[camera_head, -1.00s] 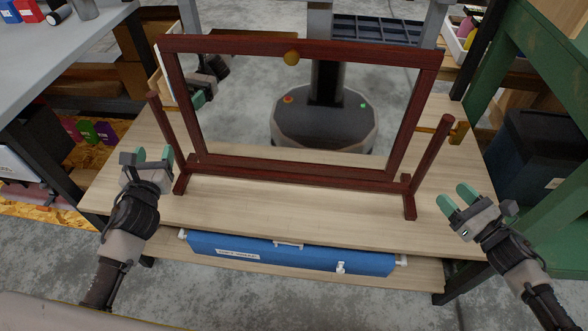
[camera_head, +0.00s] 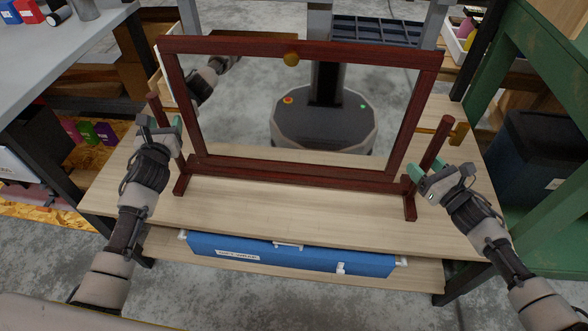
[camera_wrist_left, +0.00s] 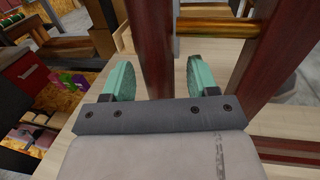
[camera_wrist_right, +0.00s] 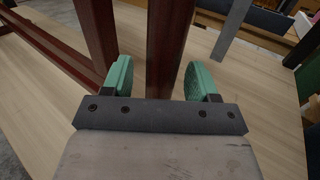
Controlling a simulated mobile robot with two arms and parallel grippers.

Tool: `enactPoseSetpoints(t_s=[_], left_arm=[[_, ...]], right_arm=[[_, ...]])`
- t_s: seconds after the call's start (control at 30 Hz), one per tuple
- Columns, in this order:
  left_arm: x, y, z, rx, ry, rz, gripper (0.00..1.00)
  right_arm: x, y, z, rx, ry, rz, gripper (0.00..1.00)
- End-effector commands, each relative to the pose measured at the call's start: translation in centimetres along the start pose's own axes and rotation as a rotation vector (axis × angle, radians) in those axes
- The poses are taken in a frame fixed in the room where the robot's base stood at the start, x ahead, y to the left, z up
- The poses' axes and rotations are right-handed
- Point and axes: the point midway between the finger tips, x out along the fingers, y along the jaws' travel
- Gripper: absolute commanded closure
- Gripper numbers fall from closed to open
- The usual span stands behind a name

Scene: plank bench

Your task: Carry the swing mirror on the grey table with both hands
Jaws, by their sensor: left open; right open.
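The swing mirror (camera_head: 300,165) has a dark red wooden frame, two side posts and feet, and stands upright on the light plank bench. Its glass reflects my base and column. My left gripper (camera_head: 160,128) is open at the left post (camera_head: 155,105); in the left wrist view the post (camera_wrist_left: 152,45) stands between the green fingers (camera_wrist_left: 158,80). My right gripper (camera_head: 445,175) is open at the right post (camera_head: 434,140); in the right wrist view the post (camera_wrist_right: 168,45) stands between the fingers (camera_wrist_right: 160,78). No clear finger contact shows. The grey table (camera_head: 85,45) is at the upper left.
The plank bench (camera_head: 290,210) has bare wood in front of the mirror. A blue case (camera_head: 290,255) lies on the shelf below. A green frame (camera_head: 545,70) stands at the right. Small items, including a blue box (camera_head: 28,10), sit on the grey table's far part.

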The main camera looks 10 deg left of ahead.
Motion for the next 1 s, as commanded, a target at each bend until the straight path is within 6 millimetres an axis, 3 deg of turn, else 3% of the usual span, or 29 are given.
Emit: enactPoseSetpoints(t_s=[0.3, 0.7, 1.0], left_arm=[[0.16, -0.02, -0.02, 0.000, 0.001, 0.000, 0.41], [0.15, -0.01, -0.02, 0.000, 0.001, 0.000, 1.00], [0.14, -0.01, -0.03, 0.000, 0.001, 0.000, 1.00]], right_arm=[[0.16, -0.01, -0.03, 0.001, 0.001, -0.001, 0.41], [0.13, -0.03, -0.03, 0.000, 0.001, -0.001, 1.00], [0.13, -0.03, -0.03, 0.000, 0.001, -0.001, 1.00]])
